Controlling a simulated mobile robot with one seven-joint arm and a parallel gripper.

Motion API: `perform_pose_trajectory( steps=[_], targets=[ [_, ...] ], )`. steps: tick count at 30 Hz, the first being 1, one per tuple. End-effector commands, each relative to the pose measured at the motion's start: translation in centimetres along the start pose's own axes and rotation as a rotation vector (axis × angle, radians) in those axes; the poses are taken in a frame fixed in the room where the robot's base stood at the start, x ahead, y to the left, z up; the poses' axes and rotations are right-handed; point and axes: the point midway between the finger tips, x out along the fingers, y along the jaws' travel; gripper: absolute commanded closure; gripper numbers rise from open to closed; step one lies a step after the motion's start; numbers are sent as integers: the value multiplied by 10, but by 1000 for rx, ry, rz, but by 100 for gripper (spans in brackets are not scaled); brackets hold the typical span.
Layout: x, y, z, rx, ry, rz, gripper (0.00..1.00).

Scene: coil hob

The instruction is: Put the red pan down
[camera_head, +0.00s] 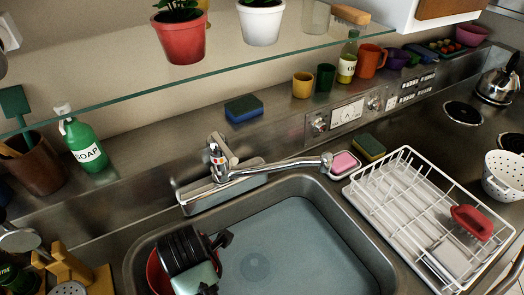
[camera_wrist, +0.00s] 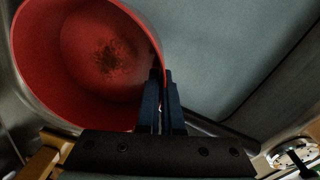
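The red pan (camera_wrist: 70,50) fills the left of the wrist view, its open top facing the camera. A dark brown burnt-looking patch marks its inner bottom. My gripper (camera_wrist: 161,75) has its two fingers closed together at the pan's right wall, with the rim between them. In the head view, the red pan (camera_head: 155,275) shows only as a red edge at the left end of the sink; my gripper (camera_head: 222,240) and wrist hide the rest. I cannot tell whether the pan touches the sink bottom.
The sink (camera_head: 310,245) is otherwise empty, with free room to the right. The faucet (camera_head: 270,172) reaches over its back edge. A wooden block (camera_head: 68,265) stands left.

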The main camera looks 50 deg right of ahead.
Motion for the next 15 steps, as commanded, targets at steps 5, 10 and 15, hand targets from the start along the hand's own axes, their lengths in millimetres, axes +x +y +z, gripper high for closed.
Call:
perform_pose_trajectory(
  steps=[5, 10, 15],
  targets=[
    [19, 0, 1, -15, -1, 6, 100],
    [19, 0, 1, -17, -1, 6, 100],
    [40, -2, 1, -17, 0, 1, 100]
  ],
)
